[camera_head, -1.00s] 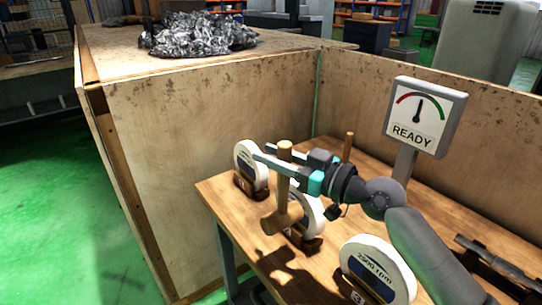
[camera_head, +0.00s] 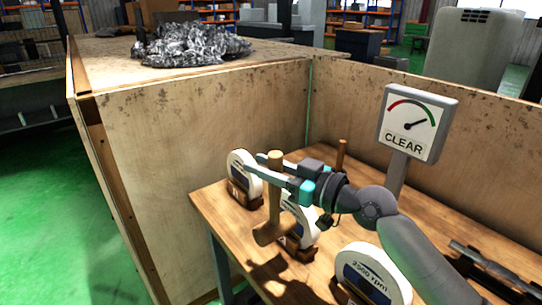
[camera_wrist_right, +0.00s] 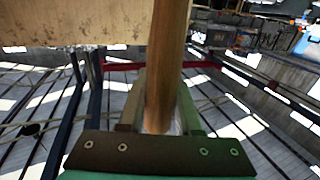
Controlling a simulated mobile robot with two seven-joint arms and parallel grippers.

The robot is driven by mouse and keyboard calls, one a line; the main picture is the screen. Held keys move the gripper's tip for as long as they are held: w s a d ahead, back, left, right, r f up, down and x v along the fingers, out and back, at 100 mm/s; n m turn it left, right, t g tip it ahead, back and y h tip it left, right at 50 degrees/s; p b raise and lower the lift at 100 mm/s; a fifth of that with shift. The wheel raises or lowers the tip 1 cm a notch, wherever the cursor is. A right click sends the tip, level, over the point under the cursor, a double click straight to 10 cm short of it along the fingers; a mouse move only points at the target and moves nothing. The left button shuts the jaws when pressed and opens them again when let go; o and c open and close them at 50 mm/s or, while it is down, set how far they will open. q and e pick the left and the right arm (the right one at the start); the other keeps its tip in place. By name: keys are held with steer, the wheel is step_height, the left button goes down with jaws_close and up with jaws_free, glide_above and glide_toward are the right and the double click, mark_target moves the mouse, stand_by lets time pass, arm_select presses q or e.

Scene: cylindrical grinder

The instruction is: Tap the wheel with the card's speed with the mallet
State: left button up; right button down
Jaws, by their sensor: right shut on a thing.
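My right gripper (camera_head: 277,178) is shut on the handle of a wooden mallet (camera_head: 275,200), which hangs head down over the bench's left part. The handle also fills the middle of the right wrist view (camera_wrist_right: 165,70). The mallet's head is in front of the middle wheel (camera_head: 300,222); I cannot tell if they touch. A far wheel (camera_head: 243,172) stands behind the gripper. A near wheel (camera_head: 372,275) reads "2500 rpm". Labels on the other two are hidden or too small to read. No speed card is readable here. My left gripper is not in view.
A gauge sign (camera_head: 412,125) on a post reads "CLEAR". The wheels stand in wooden holders on the wooden bench (camera_head: 340,235). A wooden peg (camera_head: 341,155) stands behind my wrist. Plywood walls (camera_head: 200,150) rise behind and left. A dark bar-like part (camera_head: 490,265) lies at the right.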

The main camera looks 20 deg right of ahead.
steer(key=a+p, duration=0.1)
steer(key=s+a+p, duration=0.1)
steer(key=a, duration=0.1)
steer(key=a+p, duration=0.1)
steer(key=shift+s+a+r, duration=0.1)
steer(key=shift+s+a, duration=0.05)
steer(key=shift+s, duration=0.15)
stand_by(1.6)
